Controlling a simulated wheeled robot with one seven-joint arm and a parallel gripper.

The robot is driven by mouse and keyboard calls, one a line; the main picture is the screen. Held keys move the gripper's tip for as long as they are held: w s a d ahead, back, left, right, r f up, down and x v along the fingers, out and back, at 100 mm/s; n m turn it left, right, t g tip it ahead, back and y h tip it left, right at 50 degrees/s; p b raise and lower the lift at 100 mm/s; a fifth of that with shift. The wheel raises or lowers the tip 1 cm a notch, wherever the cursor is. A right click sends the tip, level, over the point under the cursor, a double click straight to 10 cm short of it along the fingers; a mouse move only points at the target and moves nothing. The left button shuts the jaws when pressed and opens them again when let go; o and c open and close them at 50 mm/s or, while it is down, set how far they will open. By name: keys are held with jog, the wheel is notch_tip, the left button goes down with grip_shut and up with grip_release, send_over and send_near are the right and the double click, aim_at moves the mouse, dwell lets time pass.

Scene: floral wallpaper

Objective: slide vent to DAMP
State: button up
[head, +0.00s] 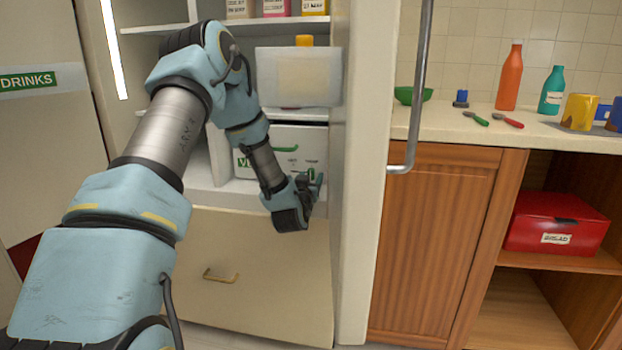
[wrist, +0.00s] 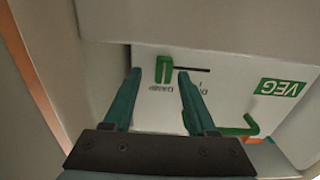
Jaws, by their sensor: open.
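The vent slider is a green tab (wrist: 163,70) on the white VEG drawer front (wrist: 225,75). It sits at the left end of a dark horizontal slot in the upside-down wrist view. Two small labels lie beside the slot, too small to read surely. My gripper (wrist: 159,74) is open, with one teal finger on each side of the tab in the picture. I cannot tell whether either finger touches it. In the head view my gripper (head: 314,183) is at the drawer's lower right and partly hides the tab.
The VEG drawer has a green handle (head: 285,149) and sits inside an open fridge. A closed cream drawer (head: 265,255) is below, a translucent bin (head: 299,77) above. The fridge's side wall (head: 352,200) stands close to the right of my gripper.

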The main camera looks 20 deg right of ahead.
jog(key=v, duration=1)
jog(key=shift+s, duration=0.25)
jog(key=shift+w+a, duration=0.1)
jog(key=s+a+f+n+g+y, duration=0.1)
jog(key=s+a+g+y, duration=0.2)
jog(key=a, duration=0.5)
jog(key=s+a+f+n+g+y, duration=0.1)
jog(key=a+g+y, duration=0.2)
jog(key=a+g, duration=0.35)
jog(key=s+a+r+n+g+y, duration=0.25)
jog(key=s+a+g, duration=0.25)
jog(key=s+a, duration=0.95)
notch_tip(320, 180, up, 20)
jog(key=s+d+p, duration=0.1)
jog(key=d+p, duration=0.1)
jog(key=p, duration=1.8)
jog(key=shift+s+r, duration=0.1)
